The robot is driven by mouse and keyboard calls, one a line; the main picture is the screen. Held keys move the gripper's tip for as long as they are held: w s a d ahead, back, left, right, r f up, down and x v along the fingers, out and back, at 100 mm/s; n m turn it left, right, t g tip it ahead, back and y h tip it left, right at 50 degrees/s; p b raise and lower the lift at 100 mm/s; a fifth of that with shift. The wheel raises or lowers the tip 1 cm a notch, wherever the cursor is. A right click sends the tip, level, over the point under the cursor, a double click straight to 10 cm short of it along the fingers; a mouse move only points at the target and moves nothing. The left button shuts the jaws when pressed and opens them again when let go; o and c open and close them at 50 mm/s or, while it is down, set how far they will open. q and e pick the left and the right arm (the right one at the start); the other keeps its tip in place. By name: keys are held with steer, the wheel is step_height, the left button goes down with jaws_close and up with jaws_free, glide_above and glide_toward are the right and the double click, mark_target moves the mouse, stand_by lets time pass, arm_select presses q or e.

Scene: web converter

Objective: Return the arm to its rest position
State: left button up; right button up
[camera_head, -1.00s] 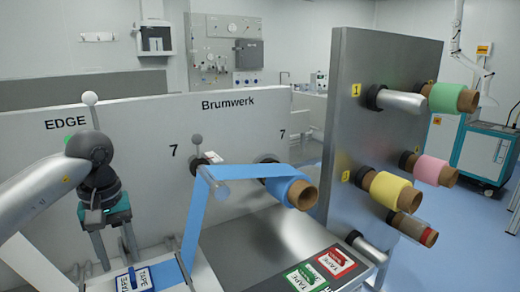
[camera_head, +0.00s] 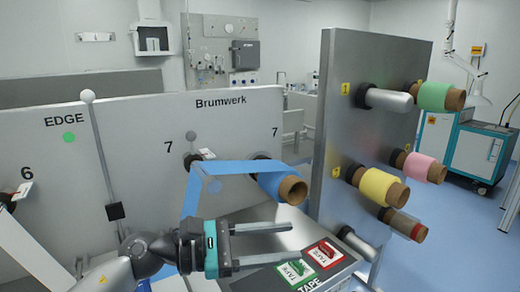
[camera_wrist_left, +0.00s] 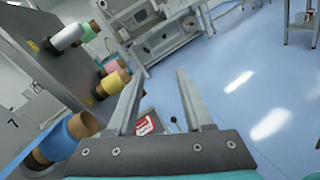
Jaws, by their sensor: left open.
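My left gripper (camera_head: 290,243) comes in from the lower left in the head view. Its two fingers point right, spread apart with nothing between them. It is in front of the machine, below the blue roll (camera_head: 283,186) and its blue web (camera_head: 243,170). In the left wrist view the open fingers (camera_wrist_left: 158,100) show with floor and machine parts beyond. The blue roll (camera_wrist_left: 68,137) is left of the fingers there.
A steel panel (camera_head: 345,130) at right carries green (camera_head: 433,96), pink (camera_head: 419,166) and yellow (camera_head: 380,186) rolls on spindles. A bare spindle (camera_head: 388,99) sticks out there. Green (camera_head: 297,272) and red (camera_head: 322,255) tape holders lie near the gripper.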

arm_select(q)
steer(key=w+a+r+n+t+y, duration=0.25)
steer(key=n+t, duration=0.55)
steer(key=n, duration=0.4)
steer(key=w+a+r+n+t+y, duration=0.15)
steer(key=a+n+t, duration=0.25)
steer(key=n+t, duration=0.55)
steer(key=s+a+f+n+g+y, duration=0.25)
steer(key=a+f+n+y, duration=0.45)
steer(key=n, duration=0.4)
steer(key=s+a+f+n+g+y, duration=0.1)
steer(key=a+f+n+g+y, duration=0.4)
steer(key=f+n, duration=0.55)
steer(key=s+f+n+g, duration=0.5)
steer(key=s+f+n, duration=0.15)
steer(key=s, duration=0.45)
steer(key=s+f+n+g, duration=0.5)
steer(key=s+f, duration=0.2)
steer(key=s, duration=0.5)
step_height(320, 180, down, 24)
steer(key=g+b, duration=0.1)
steer(key=b, duration=0.1)
steer(key=s+a+f+g+y+b, duration=0.1)
steer(key=s+a+f, duration=0.2)
steer(key=s+f, duration=1.2)
steer(key=shift+s+a+m+g, duration=0.2)
steer(key=shift+s+m+g, duration=0.1)
steer(key=shift+s+m, duration=0.25)
